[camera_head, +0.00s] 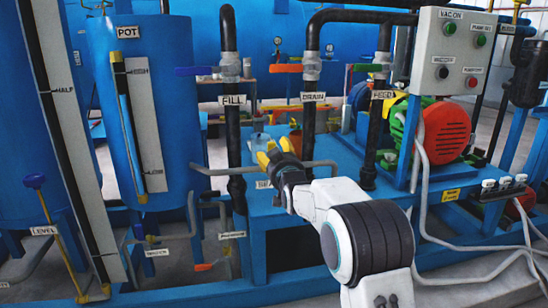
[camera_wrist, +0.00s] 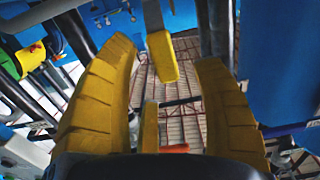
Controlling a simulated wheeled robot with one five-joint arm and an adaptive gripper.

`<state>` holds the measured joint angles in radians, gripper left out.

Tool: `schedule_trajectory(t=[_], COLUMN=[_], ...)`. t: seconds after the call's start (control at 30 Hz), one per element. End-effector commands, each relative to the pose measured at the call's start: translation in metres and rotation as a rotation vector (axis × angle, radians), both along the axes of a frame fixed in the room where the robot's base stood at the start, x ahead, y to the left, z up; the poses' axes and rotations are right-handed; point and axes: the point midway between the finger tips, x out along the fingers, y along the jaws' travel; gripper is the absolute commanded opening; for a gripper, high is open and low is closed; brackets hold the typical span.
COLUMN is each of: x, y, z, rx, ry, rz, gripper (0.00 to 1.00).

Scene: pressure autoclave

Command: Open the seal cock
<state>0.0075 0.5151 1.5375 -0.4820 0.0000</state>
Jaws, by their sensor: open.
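My gripper (camera_head: 275,155) is at the middle of the head view, in front of the blue skid and just right of the black FILL pipe. A label (camera_head: 264,184) below it is partly covered by my gripper, so I cannot read it in full. In the wrist view the two yellow fingers of my gripper (camera_wrist: 165,62) are spread wide. A yellow lever-like bar (camera_wrist: 162,57) shows between them, apart from both fingers. I cannot tell for sure whether it is the seal cock's handle. A second yellow piece (camera_wrist: 150,126) and an orange-red handle (camera_wrist: 174,148) show lower down.
The FILL pipe (camera_head: 233,120) has a blue lever, the DRAIN pipe (camera_head: 308,120) a red lever and the FEED pipe (camera_head: 377,130) a green lever. A grey bent pipe (camera_head: 215,171) runs behind my gripper. The blue POT tank (camera_head: 178,100) stands left, a control box (camera_head: 463,55) right.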

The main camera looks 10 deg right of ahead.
Motion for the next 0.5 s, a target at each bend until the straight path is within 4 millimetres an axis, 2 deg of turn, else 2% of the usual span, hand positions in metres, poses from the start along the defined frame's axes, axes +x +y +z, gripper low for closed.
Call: schedule_trajectory(t=[0.3, 0.5], x=[0.024, 0.032], y=[0.0, 0.0], z=[0.0, 0.0], rx=[0.0, 0.0], ry=[0.0, 0.001], rz=[0.0, 0.0], gripper=[0.61, 0.61])
